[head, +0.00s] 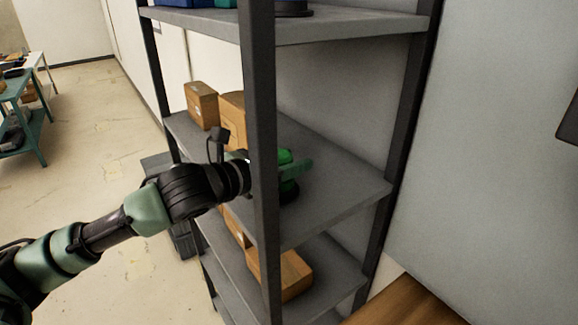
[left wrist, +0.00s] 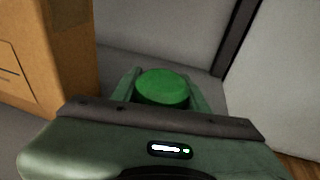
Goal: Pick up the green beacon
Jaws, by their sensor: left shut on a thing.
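The green beacon (head: 285,157) is at the middle shelf of the grey rack, partly hidden behind the rack's front post and my gripper. It has a green top over a dark base. In the left wrist view the round green top of the beacon (left wrist: 162,88) sits between my two fingers. My left gripper (head: 296,170) reaches in past the post and is shut on the beacon. Whether the beacon's base touches the shelf cannot be told. My right gripper is not in view.
The rack's dark front post (head: 262,120) stands right beside my left wrist. Cardboard boxes (head: 202,104) stand on the same shelf to the left. The shelf's right part (head: 345,185) is bare. Another box (head: 285,272) lies on the shelf below.

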